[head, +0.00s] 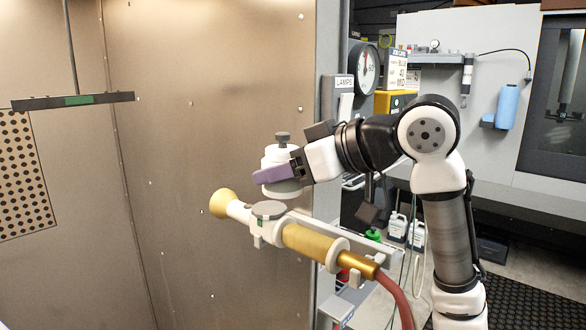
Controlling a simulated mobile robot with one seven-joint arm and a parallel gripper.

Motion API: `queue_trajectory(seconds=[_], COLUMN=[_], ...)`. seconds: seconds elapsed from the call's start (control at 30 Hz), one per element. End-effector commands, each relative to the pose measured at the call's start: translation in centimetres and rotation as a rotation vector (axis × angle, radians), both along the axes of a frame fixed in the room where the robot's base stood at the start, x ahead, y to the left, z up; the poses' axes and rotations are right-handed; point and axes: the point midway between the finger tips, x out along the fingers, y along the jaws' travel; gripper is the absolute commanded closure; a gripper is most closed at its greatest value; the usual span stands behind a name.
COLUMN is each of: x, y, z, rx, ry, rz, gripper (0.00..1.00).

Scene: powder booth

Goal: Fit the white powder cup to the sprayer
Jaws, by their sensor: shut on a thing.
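My gripper (281,172) is shut on the white powder cup (281,155), with a purple finger across the cup's near side. The cup is upright, with a dark grey knob on top. The sprayer (308,241) lies below on a pale support, with a yellow nozzle at its left end, a gold body and a red-brown hose at its right end. A round grey-topped seat (268,210) sits on the sprayer near the nozzle.
The booth's metal walls (215,120) stand behind and left of the sprayer. A hanging bar (72,101) is at the upper left. A post with a dial gauge (364,68) and a LAMPS label stands behind my arm. White jugs (397,227) stand on the floor behind.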

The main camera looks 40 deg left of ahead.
Motion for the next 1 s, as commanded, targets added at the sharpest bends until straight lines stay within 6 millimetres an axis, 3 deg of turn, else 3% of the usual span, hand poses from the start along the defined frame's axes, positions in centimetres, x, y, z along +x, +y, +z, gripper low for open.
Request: queue_trajectory(seconds=[0.67,1.0], x=[1.3,1.3], y=[4.5,4.5], z=[-0.7,-3.0], rx=[0.0,0.001], ry=[0.002,0.0], rz=[-0.001,0.0], gripper=[0.66,0.66])
